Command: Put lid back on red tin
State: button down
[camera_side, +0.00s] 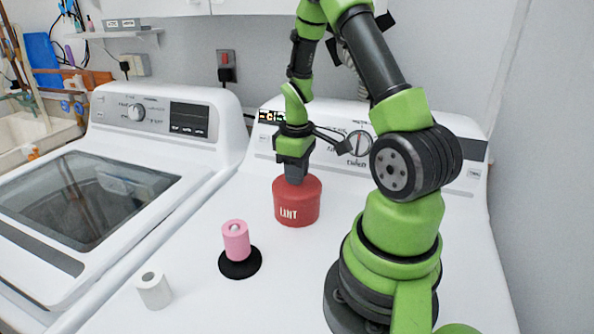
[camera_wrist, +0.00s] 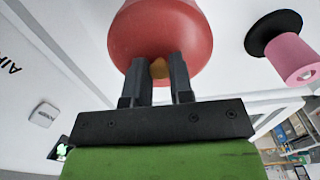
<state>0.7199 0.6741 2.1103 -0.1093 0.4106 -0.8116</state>
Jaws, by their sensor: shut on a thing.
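The red tin (camera_side: 297,208) with white "LINT" lettering stands upright on the white machine top, in the middle of the side view. Its red lid (camera_side: 299,183) is at the top of the tin and looks level; I cannot tell whether it is fully seated. My gripper (camera_side: 294,178) points down from above and is shut on the lid's knob. In the wrist view, the lid (camera_wrist: 160,28) fills the top middle. A tan knob (camera_wrist: 158,69) shows between the two dark fingers of my gripper (camera_wrist: 160,66). The tin's body is mostly hidden there.
A pink roll (camera_side: 236,241) stands on a black disc (camera_side: 240,263) left of and nearer than the tin. A white roll (camera_side: 153,290) stands at front left. The control panel (camera_side: 462,158) rises behind. Free white surface lies around the tin.

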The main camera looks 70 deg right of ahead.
jog(key=shift+c, duration=2.2)
grip_release()
jog(key=shift+r, duration=0.1)
jog(key=shift+r, duration=3.4)
grip_shut()
